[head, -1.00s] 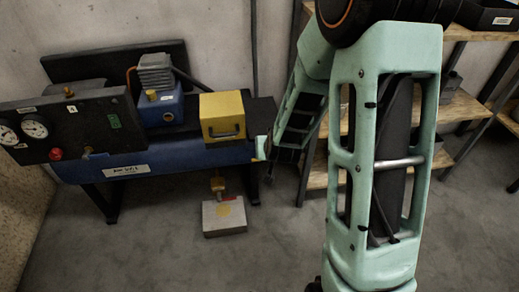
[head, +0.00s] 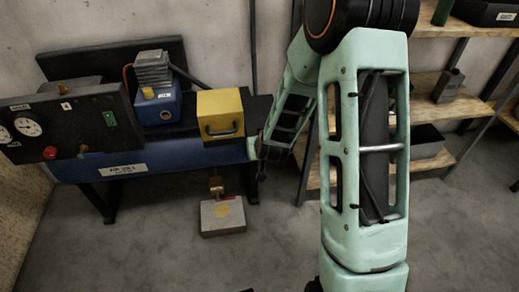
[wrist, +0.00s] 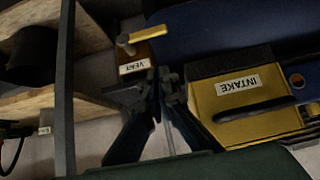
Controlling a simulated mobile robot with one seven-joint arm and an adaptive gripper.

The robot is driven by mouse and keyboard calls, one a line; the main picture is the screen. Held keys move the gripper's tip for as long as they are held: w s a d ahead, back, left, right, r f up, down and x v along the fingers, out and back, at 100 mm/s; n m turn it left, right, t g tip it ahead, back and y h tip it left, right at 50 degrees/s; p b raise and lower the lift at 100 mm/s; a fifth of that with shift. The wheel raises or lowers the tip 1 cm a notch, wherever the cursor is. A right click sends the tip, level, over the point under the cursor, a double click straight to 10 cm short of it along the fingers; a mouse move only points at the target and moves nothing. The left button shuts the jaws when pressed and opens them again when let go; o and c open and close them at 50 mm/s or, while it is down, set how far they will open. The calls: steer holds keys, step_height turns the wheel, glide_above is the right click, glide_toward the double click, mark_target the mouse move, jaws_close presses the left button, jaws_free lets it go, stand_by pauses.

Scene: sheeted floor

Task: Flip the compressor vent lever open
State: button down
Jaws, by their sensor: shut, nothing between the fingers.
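The vent lever (wrist: 145,34) is a yellow, brass-like bar with a round end, in the wrist view just beyond my fingertips and slightly left. It lies across an orange-brown block with a white VENT label (wrist: 134,67). My gripper (wrist: 158,88) is shut and empty, its fingertips just below the label in the picture; I cannot tell whether they touch the block. In the head view, the blue compressor tank (head: 185,158) stands by the wall, and my arm reaches down at its right end. I cannot make out the vent lever there.
The yellow intake box (wrist: 238,98) is close to the right of my fingers; it also shows on the compressor in the head view (head: 220,112). A wooden shelf (head: 440,88) stands to the right. A grey block (head: 222,217) sits on the floor below the tank. A dark upright post (wrist: 65,90) is left.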

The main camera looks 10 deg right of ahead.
steer(key=w+f+b, duration=0.2)
steer(key=w+f, duration=0.1)
steer(key=f, duration=0.4)
